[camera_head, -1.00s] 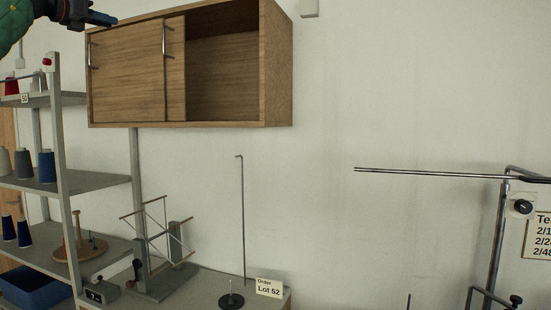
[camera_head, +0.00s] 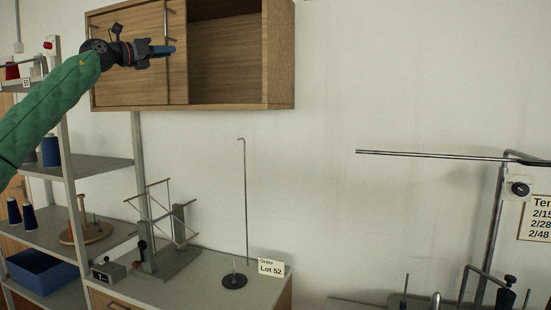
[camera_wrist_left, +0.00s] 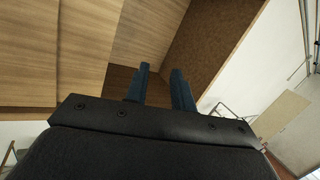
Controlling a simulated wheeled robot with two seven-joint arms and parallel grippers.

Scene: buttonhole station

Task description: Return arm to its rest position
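My left arm, in a green sleeve, comes in from the left edge of the head view. My left gripper (camera_head: 170,50) shows in front of the wooden wall cabinet (camera_head: 279,107), across its sliding doors, with its blue fingers pointing right. In the left wrist view, the two blue fingers (camera_wrist_left: 161,76) stand apart with nothing between them, and the cabinet fills the background. I cannot tell how far the fingertips are from the cabinet. My right gripper is not in view.
The cabinet's right side is open. A grey shelf rack (camera_head: 94,165) with thread cones stands at the left. A metal arm (camera_head: 430,155) reaches in from the right.

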